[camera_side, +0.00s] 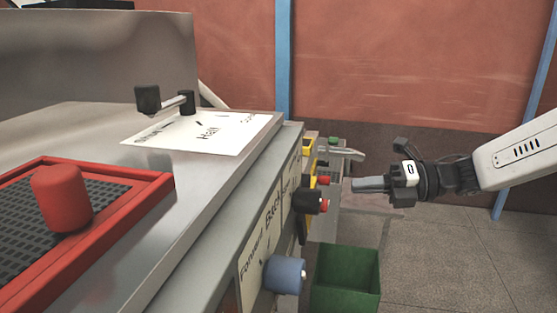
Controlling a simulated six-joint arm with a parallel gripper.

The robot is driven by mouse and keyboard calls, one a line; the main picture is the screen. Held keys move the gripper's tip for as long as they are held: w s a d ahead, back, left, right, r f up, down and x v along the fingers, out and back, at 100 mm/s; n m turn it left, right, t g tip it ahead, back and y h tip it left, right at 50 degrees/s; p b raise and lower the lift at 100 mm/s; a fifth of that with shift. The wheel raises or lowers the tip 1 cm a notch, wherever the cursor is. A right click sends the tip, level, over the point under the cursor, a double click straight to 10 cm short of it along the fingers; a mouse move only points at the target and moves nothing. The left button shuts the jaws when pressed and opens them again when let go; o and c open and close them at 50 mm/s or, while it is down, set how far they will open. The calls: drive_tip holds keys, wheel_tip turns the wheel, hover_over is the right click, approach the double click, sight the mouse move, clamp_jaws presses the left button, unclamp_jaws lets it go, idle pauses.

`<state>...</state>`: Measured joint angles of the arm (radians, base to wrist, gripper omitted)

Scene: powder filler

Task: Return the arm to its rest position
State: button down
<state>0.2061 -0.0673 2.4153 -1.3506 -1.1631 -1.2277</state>
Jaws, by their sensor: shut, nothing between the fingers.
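My gripper (369,184) is at the right of the view, at the end of my white arm, pointing left toward the front panel of the powder filler (225,160). Its fingers are shut with nothing between them. The fingertips appear close to a red button (323,181) and a black and red knob (312,201) on the panel. I cannot tell the exact gap in depth.
A blue-grey knob (284,275) sticks out low on the panel. A black-handled lever (165,100) stands on a white label plate. A red tray (140,199) holds a red cap (62,197). A green bin (345,277) stands below my gripper. The floor at right is clear.

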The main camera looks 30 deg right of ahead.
drive_tip(key=w+d+f+m+t+h, duration=0.25)
drive_tip(key=d+f+m+h, duration=0.7)
drive_tip(key=m, duration=0.95)
drive_tip(key=s+a+f+m+g+h, duration=0.1)
drive_tip(key=s+f+m+g+h, duration=0.2)
drive_tip(key=s+f+m+g, duration=0.6)
drive_tip(key=s+f+m, duration=0.1)
drive_tip(key=s+m, duration=0.1)
drive_tip(key=m, duration=0.3)
drive_tip(key=shift+s+f+m+g, duration=0.3)
drive_tip(key=shift+g, duration=0.05)
drive_tip(key=c, duration=1.3)
unclamp_jaws()
drive_tip(key=shift+h, duration=0.25)
